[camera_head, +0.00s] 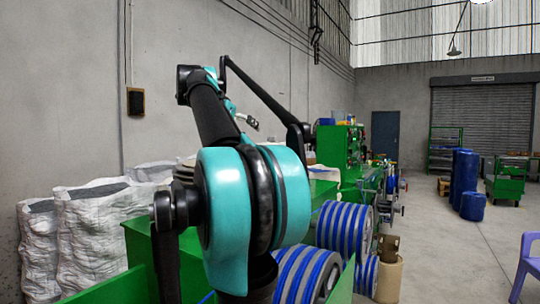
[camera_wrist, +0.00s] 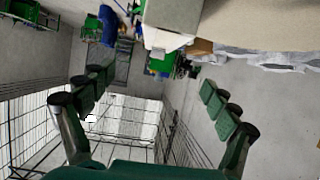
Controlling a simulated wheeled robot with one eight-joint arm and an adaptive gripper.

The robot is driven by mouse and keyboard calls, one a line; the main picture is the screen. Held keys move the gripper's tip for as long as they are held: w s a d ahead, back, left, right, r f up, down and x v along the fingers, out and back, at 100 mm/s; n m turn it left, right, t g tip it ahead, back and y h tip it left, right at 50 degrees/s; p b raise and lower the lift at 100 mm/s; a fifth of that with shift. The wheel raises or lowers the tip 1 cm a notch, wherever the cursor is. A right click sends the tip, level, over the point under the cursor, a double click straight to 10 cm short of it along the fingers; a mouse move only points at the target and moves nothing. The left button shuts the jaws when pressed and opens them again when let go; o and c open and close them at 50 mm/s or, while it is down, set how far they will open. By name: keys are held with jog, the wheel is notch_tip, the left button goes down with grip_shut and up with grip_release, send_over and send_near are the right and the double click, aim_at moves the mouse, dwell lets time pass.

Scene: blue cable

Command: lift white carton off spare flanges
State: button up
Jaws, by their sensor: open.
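My gripper (camera_wrist: 158,82) shows in the wrist view with its two dark green padded fingers spread wide apart. Nothing is between them. The wrist view looks tilted over, with the roof windows at the bottom. A pale, whitish box-like block (camera_wrist: 166,39) shows at its top, beyond the fingertips and apart from them. I cannot tell whether it is the white carton. No carton or spare flanges can be made out for certain in the head view, where my teal and black arm covers the middle and my gripper is not clearly visible.
Blue-and-grey striped spools (camera_head: 343,226) stand right of my arm, beside a green machine (camera_head: 340,146). White sacks (camera_head: 98,225) are piled at the left. Blue barrels (camera_head: 464,172), a green cart (camera_head: 507,180) and a purple chair (camera_head: 528,262) stand right. Open floor lies between.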

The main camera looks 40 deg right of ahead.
jog(key=x, duration=1.1)
jog(key=shift+d+f, duration=0.1)
jog(key=shift+d, duration=0.05)
jog(key=shift+x, duration=3.05)
jog(key=shift+w, duration=0.15)
jog(key=c, duration=1.8)
jog(key=shift+c, duration=0.9)
